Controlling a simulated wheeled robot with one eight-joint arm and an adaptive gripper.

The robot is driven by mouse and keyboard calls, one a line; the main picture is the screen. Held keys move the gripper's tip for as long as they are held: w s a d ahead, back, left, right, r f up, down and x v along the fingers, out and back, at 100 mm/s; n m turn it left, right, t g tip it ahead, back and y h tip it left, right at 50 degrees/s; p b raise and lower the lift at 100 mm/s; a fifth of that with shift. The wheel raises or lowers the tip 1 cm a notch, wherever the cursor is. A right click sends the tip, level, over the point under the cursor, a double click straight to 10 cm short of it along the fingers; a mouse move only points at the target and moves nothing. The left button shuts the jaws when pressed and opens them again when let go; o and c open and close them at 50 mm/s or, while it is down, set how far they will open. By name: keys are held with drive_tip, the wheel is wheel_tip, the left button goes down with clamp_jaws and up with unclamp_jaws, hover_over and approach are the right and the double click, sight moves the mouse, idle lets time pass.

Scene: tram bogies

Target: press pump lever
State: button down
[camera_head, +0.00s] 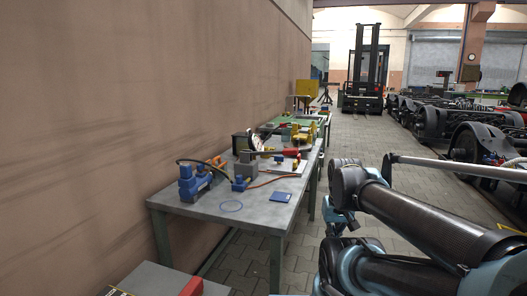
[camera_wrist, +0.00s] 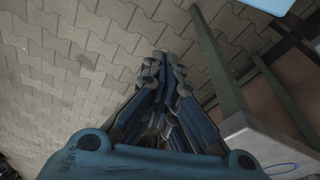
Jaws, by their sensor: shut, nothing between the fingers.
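A blue pump-like unit (camera_head: 194,184) stands on the near left of the grey worktable (camera_head: 255,212), against the wall. A black hose arches from it towards a small blue block (camera_head: 240,184). I cannot make out for certain which part is the pump lever. My gripper (camera_wrist: 164,62) shows in the wrist view with its fingers together and empty. It points down over the paved floor, beside the table, apart from everything. In the head view my arm is right of the table, and its fingertips are not clearly visible.
A grey block (camera_head: 247,161), a red part (camera_head: 290,152), a blue pad (camera_head: 281,198) and a blue ring (camera_head: 231,206) are on the table. Table legs (camera_wrist: 222,66) stand close right of my gripper. A red item (camera_head: 191,287) lies on a near surface. Paved floor is open beyond.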

drive_tip(key=w+a+r+m, duration=0.1)
drive_tip(key=w+r, duration=1)
drive_tip(key=r, duration=0.2)
drive_tip(key=w+a+r+m, duration=0.1)
drive_tip(key=w+a+r, duration=0.2)
drive_tip(key=w+r, duration=0.4)
drive_tip(key=w+a+r+h, duration=0.1)
drive_tip(key=w+a+r, duration=0.3)
drive_tip(key=w, duration=0.8)
drive_tip(key=w+a+r+m, duration=0.1)
drive_tip(key=w+a+r, duration=0.3)
drive_tip(key=w+r, duration=0.5)
drive_tip(key=shift+w+a+r+m+t+h, duration=0.2)
drive_tip(key=shift+w+r+m+t+h, duration=0.15)
drive_tip(key=shift+w, duration=0.2)
hover_over(290, 149)
drive_tip(key=x, duration=0.4)
drive_tip(key=s+a+x, duration=0.1)
drive_tip(key=x, duration=0.3)
drive_tip(key=s+x, duration=0.1)
drive_tip(key=x, duration=0.3)
drive_tip(key=shift+s+a+f, duration=0.15)
drive_tip(key=shift+a+f, duration=0.1)
drive_tip(key=shift+f, duration=0.85)
drive_tip(key=shift+f, duration=0.15)
